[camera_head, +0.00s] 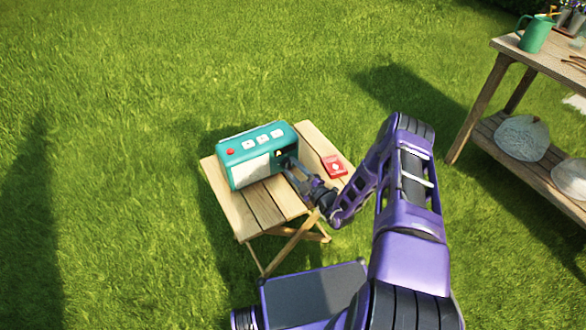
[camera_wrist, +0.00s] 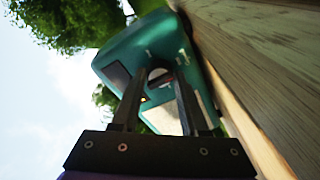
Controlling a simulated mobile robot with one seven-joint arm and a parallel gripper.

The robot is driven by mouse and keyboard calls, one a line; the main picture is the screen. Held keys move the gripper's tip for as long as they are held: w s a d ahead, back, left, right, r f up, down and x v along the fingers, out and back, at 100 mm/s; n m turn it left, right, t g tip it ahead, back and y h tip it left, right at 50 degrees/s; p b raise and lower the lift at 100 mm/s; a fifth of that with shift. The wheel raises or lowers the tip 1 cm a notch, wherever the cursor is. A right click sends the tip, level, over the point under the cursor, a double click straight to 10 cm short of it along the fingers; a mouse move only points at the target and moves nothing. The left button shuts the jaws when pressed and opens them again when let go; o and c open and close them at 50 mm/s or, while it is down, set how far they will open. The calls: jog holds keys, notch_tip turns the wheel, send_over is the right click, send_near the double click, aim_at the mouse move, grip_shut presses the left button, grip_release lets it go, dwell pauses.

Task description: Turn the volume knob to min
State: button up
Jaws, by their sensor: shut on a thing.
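A teal radio (camera_head: 238,146) stands on the small wooden folding table (camera_head: 233,212) in the head view. It has white buttons and a red button on top and a pale front panel. In the wrist view the radio (camera_wrist: 135,47) appears tilted. My gripper (camera_head: 284,160) reaches the radio's right end. In the wrist view my gripper (camera_wrist: 157,80) has its two fingers on either side of a round pale knob (camera_wrist: 158,73) on that end and is shut on it. The fingers hide part of the knob, and its markings are too small to read.
A small red box (camera_head: 335,167) lies on the table right of the radio, near my arm. A taller wooden bench (camera_head: 550,62) with a green watering can (camera_head: 535,34) stands at the right. Open grass surrounds the table.

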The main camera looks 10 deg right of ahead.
grip_shut()
